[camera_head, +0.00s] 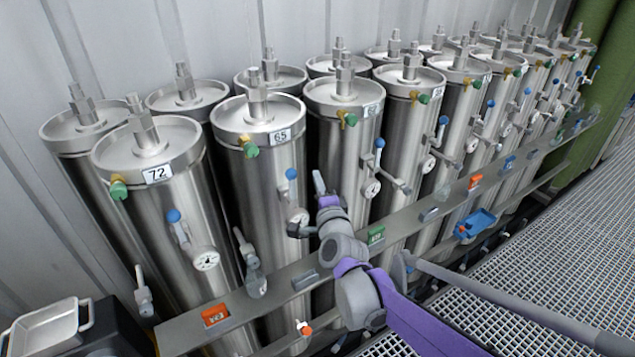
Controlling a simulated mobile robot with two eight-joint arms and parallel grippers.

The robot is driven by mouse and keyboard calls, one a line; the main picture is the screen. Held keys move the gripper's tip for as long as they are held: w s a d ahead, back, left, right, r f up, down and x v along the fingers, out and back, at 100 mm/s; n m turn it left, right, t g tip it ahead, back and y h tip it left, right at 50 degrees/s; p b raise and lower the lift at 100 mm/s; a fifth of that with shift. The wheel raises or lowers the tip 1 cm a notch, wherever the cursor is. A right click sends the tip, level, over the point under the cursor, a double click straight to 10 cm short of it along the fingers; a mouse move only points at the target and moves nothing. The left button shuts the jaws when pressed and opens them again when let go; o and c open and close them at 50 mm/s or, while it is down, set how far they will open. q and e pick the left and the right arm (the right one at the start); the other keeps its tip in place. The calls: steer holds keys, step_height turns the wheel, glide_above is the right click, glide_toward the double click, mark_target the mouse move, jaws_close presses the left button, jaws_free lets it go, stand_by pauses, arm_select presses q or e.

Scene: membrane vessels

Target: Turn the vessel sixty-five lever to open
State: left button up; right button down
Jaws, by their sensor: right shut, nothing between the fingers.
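Vessel sixty-five (262,185) is a tall steel cylinder with a "65" plate (281,137) near its top rim. Its lever (291,174) has a blue ball end, stands roughly upright on the front of the vessel, and has a round gauge (298,216) just below it. My right gripper (302,229) is shut and empty, just below and right of the gauge. I cannot tell whether it touches the vessel. The gripper and wrist hide part of the fittings there. My left gripper is not in view.
Vessel 72 (150,210) stands to the left, and more vessels run back to the right. A grey rail (400,222) with green and orange tags crosses in front of them. A metal grating floor (520,275) lies to the right. A tray (45,328) is at lower left.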

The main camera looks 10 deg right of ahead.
steer(key=s+b, duration=0.1)
steer(key=s, duration=0.8)
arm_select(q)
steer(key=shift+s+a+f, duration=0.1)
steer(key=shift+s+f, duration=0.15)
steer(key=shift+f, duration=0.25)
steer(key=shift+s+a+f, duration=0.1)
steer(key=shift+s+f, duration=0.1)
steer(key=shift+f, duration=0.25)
arm_select(e)
steer(key=s+d+f+n+g, duration=0.2)
steer(key=s+f+n+g, duration=0.4)
steer(key=s+f+n, duration=0.2)
steer(key=s+d+f+n+g, duration=0.2)
steer(key=s+f+n+g, duration=0.4)
steer(key=s, duration=1.1)
step_height(320, 180, down, 6)
steer(key=n, duration=0.3)
steer(key=shift+r+n+g, duration=0.15)
steer(key=shift+n+g, duration=0.15)
